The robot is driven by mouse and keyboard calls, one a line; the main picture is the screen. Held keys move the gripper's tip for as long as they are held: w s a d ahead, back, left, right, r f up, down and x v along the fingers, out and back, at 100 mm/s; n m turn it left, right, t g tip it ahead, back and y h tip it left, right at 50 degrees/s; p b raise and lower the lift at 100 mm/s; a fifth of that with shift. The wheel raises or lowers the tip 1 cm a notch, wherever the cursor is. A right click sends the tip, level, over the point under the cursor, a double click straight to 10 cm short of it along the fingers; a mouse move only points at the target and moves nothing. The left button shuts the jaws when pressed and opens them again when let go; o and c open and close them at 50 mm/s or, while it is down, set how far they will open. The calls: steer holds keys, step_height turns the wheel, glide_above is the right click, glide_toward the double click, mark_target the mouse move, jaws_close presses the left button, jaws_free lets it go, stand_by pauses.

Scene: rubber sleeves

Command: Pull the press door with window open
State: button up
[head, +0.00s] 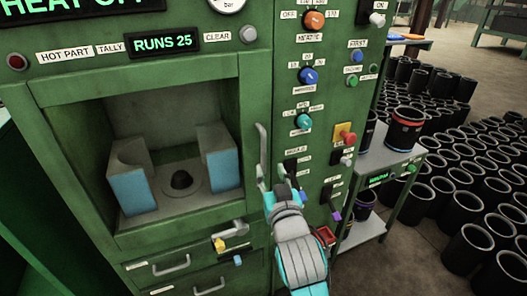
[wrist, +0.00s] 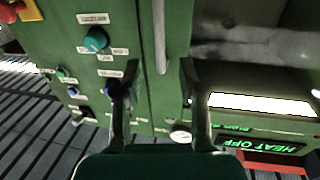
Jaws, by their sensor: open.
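The green press door (head: 250,108) looks flush with the press front. Its window shows two grey-and-blue blocks (head: 220,172) and a dark round piece inside. A vertical grey bar handle (head: 262,145) stands at the door's right side. My gripper (head: 273,180) is open by the handle's lower part. In the wrist view, the handle (wrist: 160,40) runs down between the two open fingertips (wrist: 160,68), with space on both sides. The fingers do not appear to touch it. Part of the window (wrist: 245,30) shows at the upper right there.
A control panel with knobs (head: 308,75) and a red button on yellow (head: 345,134) stands right of the door. Drawers with a lever (head: 225,236) lie below. A small cart (head: 400,165) holds sleeves at right, and many black sleeves (head: 480,150) cover the floor beyond.

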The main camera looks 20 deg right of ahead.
mark_target(264, 153)
steer(key=w, duration=0.3)
steer(key=w+d, duration=0.1)
steer(key=w, duration=0.2)
steer(key=w+d, duration=0.1)
steer(key=w, duration=0.3)
jaws_close()
